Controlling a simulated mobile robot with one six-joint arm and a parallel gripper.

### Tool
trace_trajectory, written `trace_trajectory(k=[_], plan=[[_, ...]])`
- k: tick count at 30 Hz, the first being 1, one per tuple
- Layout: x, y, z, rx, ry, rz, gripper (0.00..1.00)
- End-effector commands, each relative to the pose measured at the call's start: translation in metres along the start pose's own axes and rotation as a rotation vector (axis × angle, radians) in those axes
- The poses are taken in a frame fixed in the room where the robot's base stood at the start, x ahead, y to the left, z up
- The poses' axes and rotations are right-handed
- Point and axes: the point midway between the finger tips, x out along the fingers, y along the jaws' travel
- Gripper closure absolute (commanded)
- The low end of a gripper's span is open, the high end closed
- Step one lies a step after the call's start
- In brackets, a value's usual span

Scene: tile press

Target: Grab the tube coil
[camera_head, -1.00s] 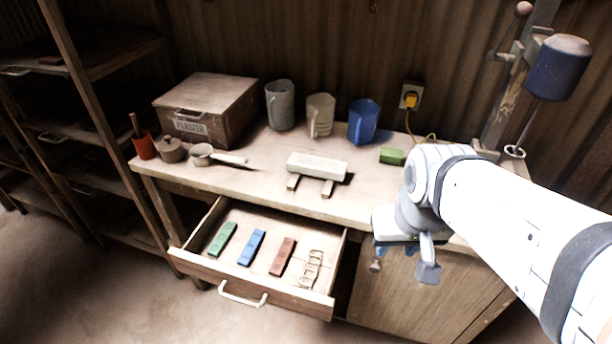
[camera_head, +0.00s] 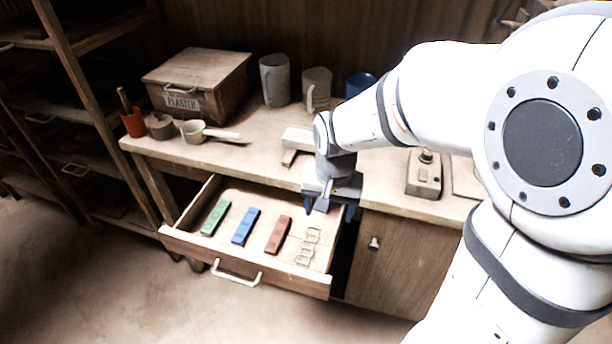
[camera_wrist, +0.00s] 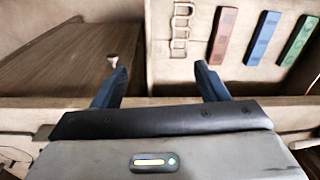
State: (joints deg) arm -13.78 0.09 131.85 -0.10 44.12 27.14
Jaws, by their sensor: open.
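A pale, looped piece that looks like the tube coil (camera_head: 308,246) lies flat in the open drawer, at the right end of a row of bars. It also shows in the wrist view (camera_wrist: 181,30), top centre, beyond the fingertips. My gripper (camera_head: 329,209) hangs over the back right part of the drawer, above and behind the coil. In the wrist view my gripper (camera_wrist: 159,72) has its two blue fingers wide apart with nothing between them. The coil is apart from both fingers.
The drawer (camera_head: 245,273) also holds a red bar (camera_head: 279,235), a blue bar (camera_head: 246,227) and a green bar (camera_head: 216,218). The drawer's right wall stands close to the coil. The cabinet door knob (camera_head: 375,243) is right of the drawer. The worktop (camera_head: 262,152) is above.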

Motion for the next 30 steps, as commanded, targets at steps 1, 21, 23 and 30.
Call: trace_trajectory(k=[1,21,23,30], plan=[[0.023,-0.013,-0.003,0.018,-0.022,0.010,0.33],[0.117,-0.045,-0.008,0.114,-0.064,0.036,0.33],[0.127,-0.043,-0.007,0.114,-0.064,0.036,0.33],[0.151,-0.041,-0.006,0.114,-0.061,0.035,0.33]])
